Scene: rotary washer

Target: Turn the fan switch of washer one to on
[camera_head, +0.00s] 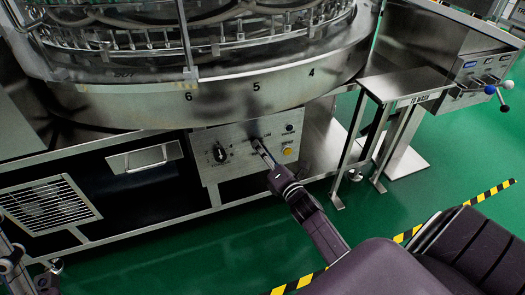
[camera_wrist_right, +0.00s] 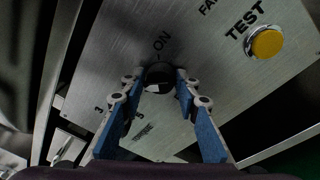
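The washer's metal control panel (camera_head: 208,171) is below the round glass-sided turntable. A black dial (camera_head: 219,153) is at its left, a dark knob (camera_head: 290,128) at its upper right, and a yellow button (camera_head: 288,151) below that. My right gripper (camera_head: 259,145) reaches the middle of the panel. In the right wrist view its blue-padded fingers (camera_wrist_right: 158,82) stand apart on either side of a black knob (camera_wrist_right: 158,72) beside the word ON; I cannot tell whether they touch it. A label starting "FA" is cut off at the top. Parts of my left gripper (camera_head: 28,272) show at lower left.
A small metal stand (camera_head: 405,84) is right of the panel. A second control box (camera_head: 478,75) with a blue-and-white-tipped handle is at far right. The yellow-and-black floor stripe (camera_head: 490,192) crosses the green floor. A vent grille (camera_head: 48,203) is at left.

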